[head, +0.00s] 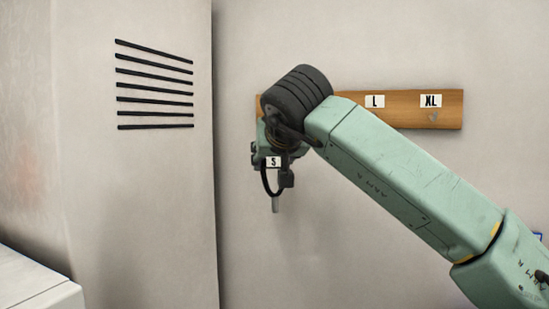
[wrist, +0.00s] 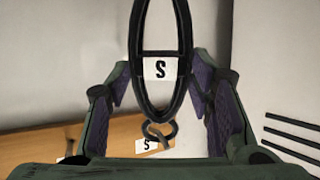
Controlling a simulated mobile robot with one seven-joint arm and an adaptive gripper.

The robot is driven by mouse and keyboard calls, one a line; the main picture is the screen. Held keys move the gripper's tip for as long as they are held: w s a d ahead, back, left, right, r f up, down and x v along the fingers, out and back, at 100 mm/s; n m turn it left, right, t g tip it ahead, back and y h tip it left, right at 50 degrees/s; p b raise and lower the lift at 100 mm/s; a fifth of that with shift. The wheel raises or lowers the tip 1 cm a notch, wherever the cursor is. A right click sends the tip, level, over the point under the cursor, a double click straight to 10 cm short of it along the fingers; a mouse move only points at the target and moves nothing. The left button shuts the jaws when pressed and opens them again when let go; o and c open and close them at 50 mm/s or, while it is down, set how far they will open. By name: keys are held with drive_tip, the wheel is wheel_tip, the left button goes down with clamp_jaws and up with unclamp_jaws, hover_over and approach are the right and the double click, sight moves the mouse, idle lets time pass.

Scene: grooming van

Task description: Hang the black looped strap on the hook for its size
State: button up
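The black looped strap (wrist: 138,40) stands between my fingers in the wrist view, bearing a white S tag (wrist: 160,69). In the head view, the strap (head: 266,183) hangs below the arm's end. One end of its loop overlaps a dark curled hook (wrist: 162,131) by the S label (wrist: 147,145); I cannot tell for sure that it bears on it. My gripper (wrist: 160,80) has its purple-padded fingers apart on both sides of the strap, with narrow gaps. In the head view the wrist and forearm largely hide the gripper and the board's left part.
The wooden board (head: 400,118) on the wall carries L (head: 375,101) and XL (head: 431,100) labels, with a small hook (head: 433,117) under XL. A panel with black slots (head: 155,87) stands at the left. A white surface (head: 35,285) is at lower left. The wall below the board is clear.

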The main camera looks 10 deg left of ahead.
drive_tip(key=o, duration=0.5)
